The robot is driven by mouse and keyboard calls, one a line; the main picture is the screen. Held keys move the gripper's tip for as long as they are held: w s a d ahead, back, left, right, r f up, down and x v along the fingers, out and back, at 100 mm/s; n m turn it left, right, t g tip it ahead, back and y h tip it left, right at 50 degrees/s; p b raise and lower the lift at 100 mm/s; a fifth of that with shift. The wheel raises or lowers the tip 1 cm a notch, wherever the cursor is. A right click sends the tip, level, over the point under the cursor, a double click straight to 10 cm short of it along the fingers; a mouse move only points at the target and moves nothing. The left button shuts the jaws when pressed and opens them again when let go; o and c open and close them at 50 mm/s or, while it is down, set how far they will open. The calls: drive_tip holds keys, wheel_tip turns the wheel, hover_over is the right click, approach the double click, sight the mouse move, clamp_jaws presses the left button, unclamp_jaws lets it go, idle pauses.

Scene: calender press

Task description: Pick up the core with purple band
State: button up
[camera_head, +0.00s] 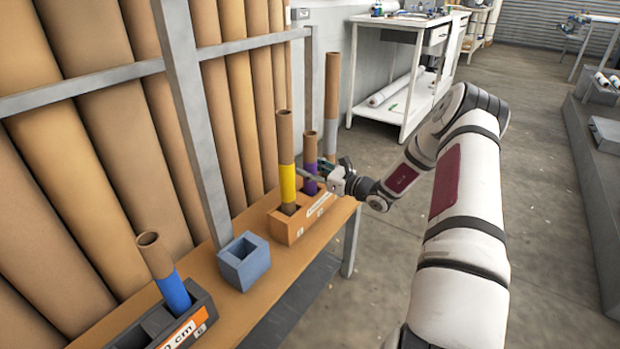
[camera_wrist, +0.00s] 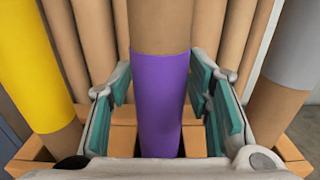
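The core with the purple band (camera_head: 309,178) stands upright in the orange-brown holder (camera_head: 287,230), between a yellow-banded core (camera_head: 288,183) and a grey-banded core (camera_head: 331,130). My gripper (camera_head: 318,173) is at the height of the purple band. In the wrist view the purple-banded core (camera_wrist: 160,105) stands between my two open fingers (camera_wrist: 160,85), with a teal pad on each side. Narrow gaps seem to show between the pads and the core; contact is hard to tell. The head view partly hides the fingers and the core's lower part.
The yellow core (camera_wrist: 38,75) and grey core (camera_wrist: 300,55) flank my fingers closely. A blue square block (camera_head: 243,263) and a dark holder (camera_head: 200,315) with a blue-banded core (camera_head: 172,285) share the wooden bench. Large brown rolls and a grey frame (camera_head: 195,120) stand behind.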

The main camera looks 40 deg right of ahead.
drive_tip(key=c, duration=0.7)
drive_tip(key=shift+r, duration=0.1)
wheel_tip(320, 180, up, 18)
drive_tip(key=p, duration=0.5)
